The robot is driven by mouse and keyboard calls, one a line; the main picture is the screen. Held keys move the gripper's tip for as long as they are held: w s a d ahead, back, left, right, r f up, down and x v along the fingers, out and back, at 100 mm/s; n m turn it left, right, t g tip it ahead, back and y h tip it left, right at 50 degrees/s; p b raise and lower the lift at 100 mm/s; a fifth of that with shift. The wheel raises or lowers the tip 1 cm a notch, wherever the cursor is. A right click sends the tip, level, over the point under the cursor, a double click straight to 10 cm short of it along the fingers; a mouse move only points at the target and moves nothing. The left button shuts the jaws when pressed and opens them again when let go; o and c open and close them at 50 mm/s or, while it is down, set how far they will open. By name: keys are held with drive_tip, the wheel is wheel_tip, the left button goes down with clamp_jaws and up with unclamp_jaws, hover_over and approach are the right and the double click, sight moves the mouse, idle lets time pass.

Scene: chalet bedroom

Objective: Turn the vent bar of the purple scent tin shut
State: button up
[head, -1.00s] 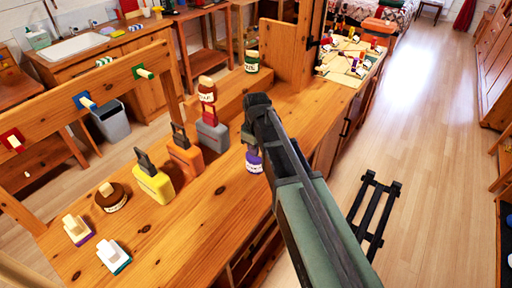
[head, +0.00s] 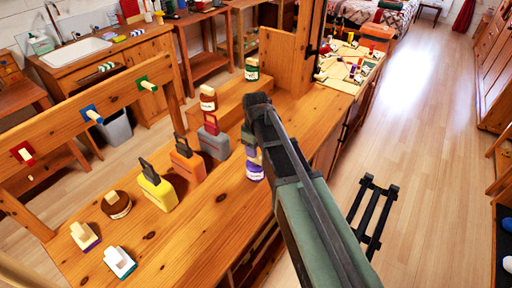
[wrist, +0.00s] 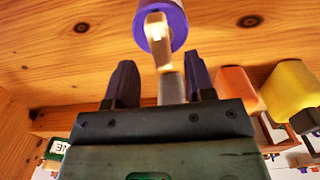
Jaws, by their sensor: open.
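The purple scent tin (head: 255,172) stands on the wooden bench near its front edge, with a pale label band. My arm partly hides it in the head view. The wrist view shows the tin's purple rim (wrist: 175,20) at the top centre, cut by the frame edge. Its light wooden vent bar (wrist: 157,42) points down the picture toward my gripper. My gripper (wrist: 161,75) is open, one dark finger on each side of the bar's line. In the head view my gripper (head: 249,138) is at the tin.
Grey (head: 213,143), orange (head: 187,165) and yellow (head: 158,193) blocks with handles stand left of the tin. A brown round tin (head: 117,205) and two pale switches are further left. A red-lidded jar (head: 208,98) and a green jar (head: 251,70) stand behind. A rail with coloured pegs (head: 92,113) runs along the left.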

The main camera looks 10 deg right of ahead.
wheel_tip(320, 180, up, 6)
drive_tip(key=p, duration=0.4)
drive_tip(key=shift+r, duration=0.25)
drive_tip(key=shift+f, duration=0.1)
drive_tip(key=s+d+m, duration=0.1)
drive_tip(key=s+m, duration=0.7)
drive_tip(key=s, duration=0.8)
drive_tip(key=shift+d, duration=0.15)
